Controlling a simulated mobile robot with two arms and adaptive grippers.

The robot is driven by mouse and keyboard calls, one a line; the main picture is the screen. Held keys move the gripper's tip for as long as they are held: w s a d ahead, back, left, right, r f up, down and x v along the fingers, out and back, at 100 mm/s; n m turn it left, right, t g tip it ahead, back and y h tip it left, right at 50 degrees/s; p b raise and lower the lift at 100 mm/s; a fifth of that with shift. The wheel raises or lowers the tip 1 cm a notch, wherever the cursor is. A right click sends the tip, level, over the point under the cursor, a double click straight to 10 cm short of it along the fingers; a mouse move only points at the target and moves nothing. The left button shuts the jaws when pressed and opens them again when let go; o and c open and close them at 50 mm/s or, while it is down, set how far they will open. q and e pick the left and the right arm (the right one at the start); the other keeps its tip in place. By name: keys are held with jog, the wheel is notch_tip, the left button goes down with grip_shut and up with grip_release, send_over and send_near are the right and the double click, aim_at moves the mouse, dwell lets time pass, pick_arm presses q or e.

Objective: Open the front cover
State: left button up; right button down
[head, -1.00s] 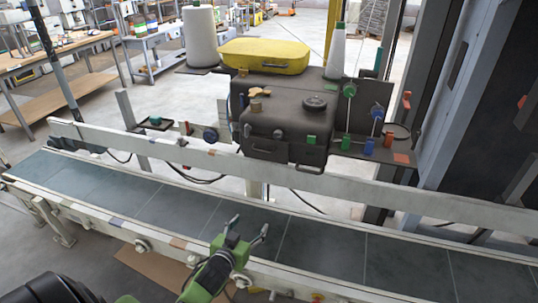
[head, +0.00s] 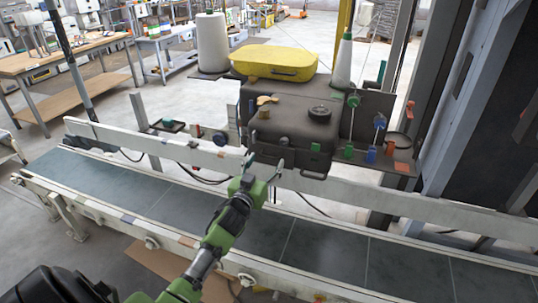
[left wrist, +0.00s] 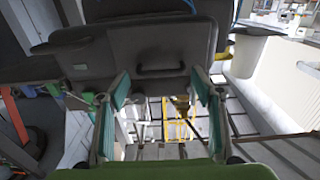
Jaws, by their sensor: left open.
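The dark grey machine head (head: 290,110) stands behind the conveyor. Its front cover (head: 309,160) is the lower panel facing me and looks closed. In the left wrist view the cover (left wrist: 190,48) shows a dark bar handle (left wrist: 158,70), just beyond the fingertips. My left gripper (head: 266,164) is open and empty above the conveyor's back rail, just left of and in front of the cover. In the left wrist view my gripper (left wrist: 158,88) shows its fingers spread wide, one either side of the handle and apart from it. My right gripper is out of view.
A long conveyor (head: 150,196) crosses below my left arm, with a pale rail (head: 395,200) along its back. A yellow case (head: 275,62) lies on top of the machine, between a large white spool (head: 212,42) and a white cone (head: 343,65). Green and blue knobs (head: 372,155) sit at right.

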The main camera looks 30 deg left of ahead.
aim_at(269, 157)
pick_arm(q)
jog(key=shift+x, duration=1.8)
jog(key=c, duration=1.3)
jog(key=shift+o, duration=0.2)
jog(key=shift+f, duration=0.1)
